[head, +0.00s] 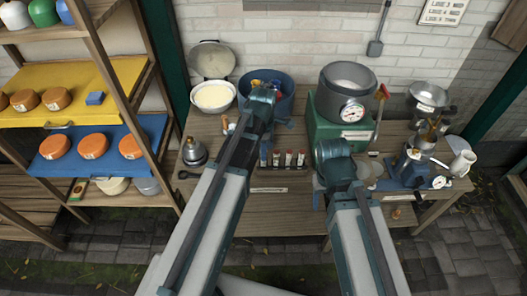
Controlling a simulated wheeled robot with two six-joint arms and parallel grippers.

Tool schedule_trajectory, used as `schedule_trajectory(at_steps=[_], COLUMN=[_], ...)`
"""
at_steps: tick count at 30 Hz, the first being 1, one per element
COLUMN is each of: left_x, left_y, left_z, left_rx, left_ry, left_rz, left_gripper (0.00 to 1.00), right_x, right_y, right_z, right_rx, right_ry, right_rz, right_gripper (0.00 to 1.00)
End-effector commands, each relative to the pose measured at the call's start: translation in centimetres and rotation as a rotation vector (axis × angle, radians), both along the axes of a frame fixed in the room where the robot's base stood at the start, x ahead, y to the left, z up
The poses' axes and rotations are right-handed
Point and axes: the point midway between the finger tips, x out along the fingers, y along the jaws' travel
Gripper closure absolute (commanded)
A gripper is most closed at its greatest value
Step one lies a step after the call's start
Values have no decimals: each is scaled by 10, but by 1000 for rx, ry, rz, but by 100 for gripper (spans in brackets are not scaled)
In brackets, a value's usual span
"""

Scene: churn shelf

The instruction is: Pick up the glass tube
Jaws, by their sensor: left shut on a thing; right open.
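Several small glass tubes (288,158) with red and pale parts stand upright in a row in a dark rack (268,188) at the middle of the wooden table. My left gripper (264,98) is beyond and left of the rack, in front of the blue tub. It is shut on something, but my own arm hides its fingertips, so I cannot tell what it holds. My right gripper (332,160) is open, just right of the rack and in front of the green stand. Its fingers are mostly hidden.
A blue tub (285,105), a white bowl (213,97) and a grey pot with a dial (347,90) stand at the back. A metal kettle (194,151) is at left, a brass-and-blue device (415,162) at right. A shelf with orange cheeses (92,146) stands left.

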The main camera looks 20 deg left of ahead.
Motion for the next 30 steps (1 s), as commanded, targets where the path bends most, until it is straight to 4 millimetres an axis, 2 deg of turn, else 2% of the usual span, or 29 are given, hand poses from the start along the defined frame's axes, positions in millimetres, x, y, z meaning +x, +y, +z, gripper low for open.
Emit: schedule_trajectory(at_steps=[1, 15, 20, 30], left_x=[0, 0, 0, 0], left_y=[0, 0, 0, 0], left_z=[12, 79, 86, 84], left_rx=[0, 0, 0, 0], left_ry=[0, 0, 0, 0], left_rz=[0, 0, 0, 0], left_gripper=[100, 100, 100, 100], right_x=[0, 0, 0, 0], right_y=[0, 0, 0, 0], right_z=[12, 79, 86, 84], right_rx=[0, 0, 1, 1], right_ry=[0, 0, 0, 0], right_rz=[0, 1, 0, 0], right_gripper=[44, 44, 44, 44])
